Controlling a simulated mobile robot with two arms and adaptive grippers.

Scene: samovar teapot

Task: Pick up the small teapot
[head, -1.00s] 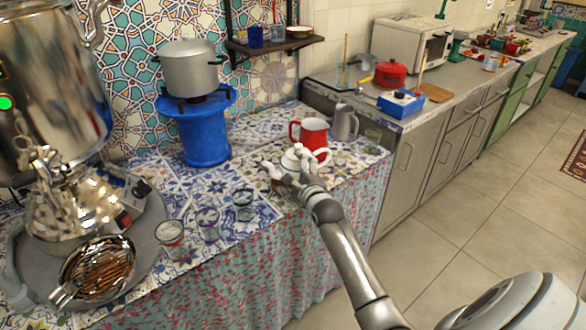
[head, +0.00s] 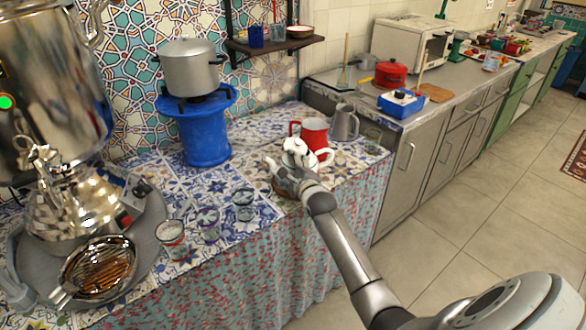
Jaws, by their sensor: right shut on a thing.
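The small white teapot (head: 324,156) is at the right part of the tiled counter, in front of the red pitcher. My right gripper (head: 291,168) is shut on it from the near left side and hides much of its body. The teapot's curved white handle shows at its right. I cannot tell whether its base touches the counter. My left gripper is not in view.
A red pitcher (head: 314,132) and a grey metal pitcher (head: 344,123) stand close behind the teapot. Several glasses, one of them clear (head: 243,205), stand to the left. A large samovar (head: 50,80) and a metal tray (head: 150,225) fill the left side. A blue stove (head: 205,130) holds a pot (head: 189,68).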

